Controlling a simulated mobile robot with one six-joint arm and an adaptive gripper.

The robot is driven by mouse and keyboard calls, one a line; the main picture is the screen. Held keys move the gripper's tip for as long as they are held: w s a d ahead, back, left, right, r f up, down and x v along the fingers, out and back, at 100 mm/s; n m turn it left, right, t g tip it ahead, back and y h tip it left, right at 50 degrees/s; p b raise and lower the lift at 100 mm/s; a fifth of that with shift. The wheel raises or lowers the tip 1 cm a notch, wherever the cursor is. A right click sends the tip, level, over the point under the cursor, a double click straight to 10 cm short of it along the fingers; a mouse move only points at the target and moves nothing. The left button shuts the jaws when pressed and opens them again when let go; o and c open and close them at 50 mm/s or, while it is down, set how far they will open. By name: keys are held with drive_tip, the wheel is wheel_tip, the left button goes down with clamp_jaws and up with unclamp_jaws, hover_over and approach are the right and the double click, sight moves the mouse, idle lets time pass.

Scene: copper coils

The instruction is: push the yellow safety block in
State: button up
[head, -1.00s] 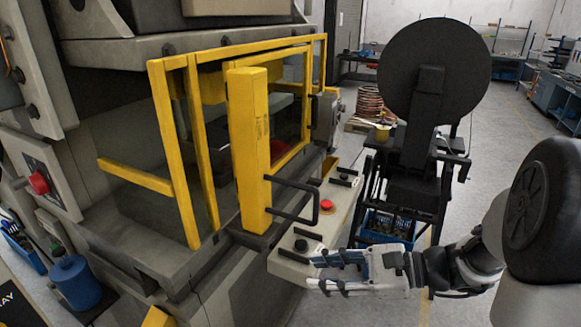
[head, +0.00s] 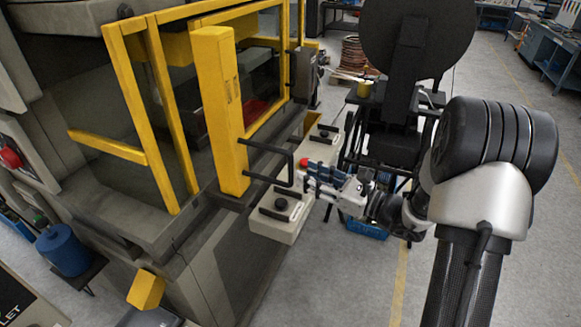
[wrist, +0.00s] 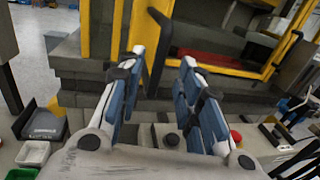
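The yellow safety block (head: 218,110) is a tall upright post at the front edge of the press bed. Its black handle (head: 277,150) sticks out toward the right. In the wrist view the handle (wrist: 155,50) shows between my fingertips, with the block (wrist: 117,35) behind and to the left. My gripper (head: 308,180) is just right of the handle's outer end, above the control panel. In the wrist view my gripper (wrist: 163,58) is open, its two blue-padded fingers well apart and nothing held. Whether a finger touches the handle I cannot tell.
A yellow guard frame (head: 120,90) surrounds the press opening. The control panel (head: 285,228) with black buttons and a red button (head: 305,162) lies below my gripper. A black reel stand (head: 410,60) is behind it.

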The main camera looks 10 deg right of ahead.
sight(290, 181)
drive_tip(key=x, duration=0.6)
drive_tip(key=shift+w+a, duration=0.2)
drive_tip(key=shift+w, duration=0.05)
clamp_jaws()
idle(0.5)
